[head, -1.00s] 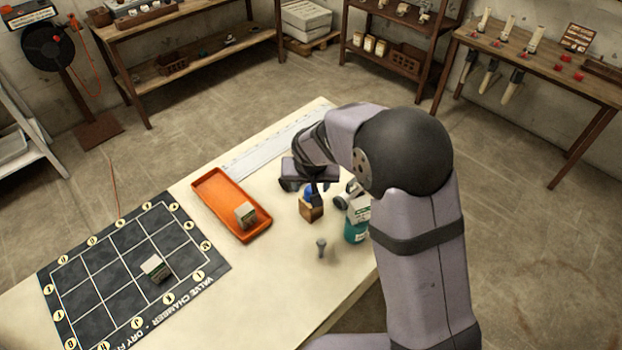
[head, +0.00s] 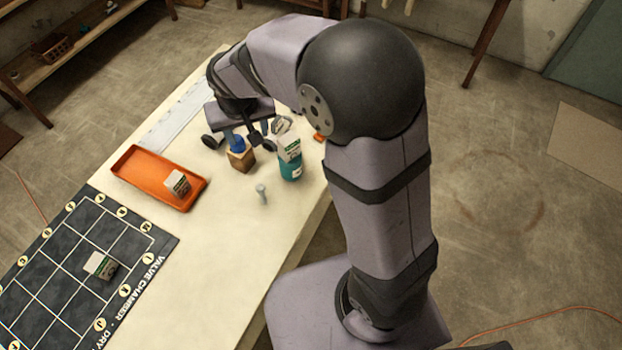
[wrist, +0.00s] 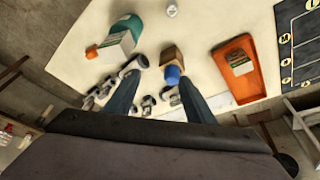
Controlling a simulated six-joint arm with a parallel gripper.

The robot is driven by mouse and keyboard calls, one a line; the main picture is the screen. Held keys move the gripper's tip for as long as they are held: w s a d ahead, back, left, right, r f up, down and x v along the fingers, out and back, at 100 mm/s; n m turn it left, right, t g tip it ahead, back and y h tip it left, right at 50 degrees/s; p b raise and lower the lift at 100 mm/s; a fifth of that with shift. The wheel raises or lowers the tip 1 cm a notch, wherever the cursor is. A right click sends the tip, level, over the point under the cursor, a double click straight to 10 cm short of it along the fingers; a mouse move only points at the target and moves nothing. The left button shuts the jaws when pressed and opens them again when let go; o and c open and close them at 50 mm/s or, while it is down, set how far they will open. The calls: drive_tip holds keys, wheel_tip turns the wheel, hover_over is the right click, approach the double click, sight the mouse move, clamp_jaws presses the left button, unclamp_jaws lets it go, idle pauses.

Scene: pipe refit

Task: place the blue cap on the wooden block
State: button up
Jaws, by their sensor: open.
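The blue cap (head: 237,142) sits on top of the wooden block (head: 241,160), which stands on the pale table. In the wrist view the cap (wrist: 172,74) covers the near end of the block (wrist: 172,55). My gripper (head: 245,131) is open and empty just behind and above the cap in the head view. In the wrist view the cap shows between the fingers of my gripper (wrist: 160,82), closer to the right finger, with a visible gap. Whether the cap is fully centred on the block is hard to tell.
Grey fittings (wrist: 148,103) lie near the fingers. An orange tray (head: 150,173) and a dark grid mat (head: 70,262) are to the left.

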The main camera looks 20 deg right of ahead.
drive_tip(key=s+d+f+g, duration=0.1)
drive_tip(key=s+d+g, duration=0.1)
drive_tip(key=s+d, duration=0.4)
drive_tip(key=s+d+f+g, duration=0.1)
drive_tip(key=s+d, duration=0.5)
drive_tip(key=s, duration=0.9)
drive_tip(key=shift+d+f+g, duration=0.15)
drive_tip(key=shift+f+g, duration=0.25)
drive_tip(key=shift+f, duration=0.35)
drive_tip(key=shift+w, duration=0.1)
